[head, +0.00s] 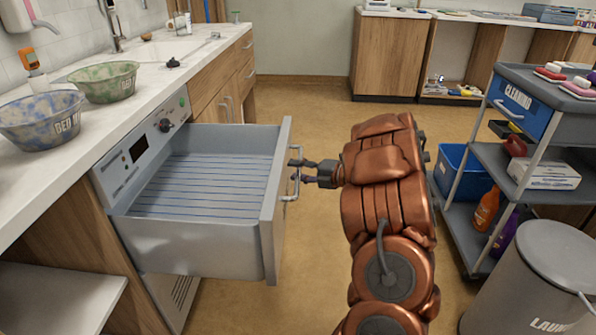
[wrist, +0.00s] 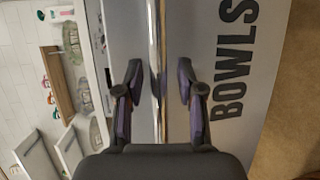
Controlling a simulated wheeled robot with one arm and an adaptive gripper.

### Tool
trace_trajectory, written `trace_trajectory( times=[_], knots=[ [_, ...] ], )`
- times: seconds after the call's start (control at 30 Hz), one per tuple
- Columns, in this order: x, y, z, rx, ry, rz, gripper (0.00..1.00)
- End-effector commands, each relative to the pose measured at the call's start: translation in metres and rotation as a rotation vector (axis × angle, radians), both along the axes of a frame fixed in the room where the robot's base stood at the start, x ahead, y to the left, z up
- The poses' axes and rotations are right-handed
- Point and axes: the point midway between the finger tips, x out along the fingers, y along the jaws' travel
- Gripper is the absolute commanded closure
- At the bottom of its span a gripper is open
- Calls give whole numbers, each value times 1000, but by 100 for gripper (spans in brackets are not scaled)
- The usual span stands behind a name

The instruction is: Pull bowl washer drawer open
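The bowl washer drawer (head: 190,245) is pulled well out of the washer's front (head: 140,150) and looks empty, with a ribbed floor. Its front panel carries the word BOWLS in the wrist view (wrist: 255,60). The bar handle (head: 291,190) is on the panel's outer face and runs between my fingers in the wrist view (wrist: 157,100). My gripper (head: 306,171) is at the handle, with one finger on each side of the bar. In the wrist view my fingertips (wrist: 161,80) stand apart, with a gap to the bar on both sides.
A blue patterned bowl (head: 42,122) and a green one (head: 104,82) stand on the white counter (head: 60,165) above the washer. A cleaning cart (head: 470,150) and a grey laundry bin (head: 540,280) stand at the right. Open floor (head: 300,110) lies beyond the drawer.

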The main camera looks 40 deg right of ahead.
Motion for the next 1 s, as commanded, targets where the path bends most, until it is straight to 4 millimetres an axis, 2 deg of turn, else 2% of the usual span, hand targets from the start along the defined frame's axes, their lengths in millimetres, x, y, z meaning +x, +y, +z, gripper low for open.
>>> trace_trajectory(
  times=[0.3,0.47,1.0],
  knots=[
    [-1,-1,1,-1,-2,-2,59],
    [-10,-5,3,-2,-1,-4,59],
    [-82,-33,17,-1,-2,-3,59]
  ],
)
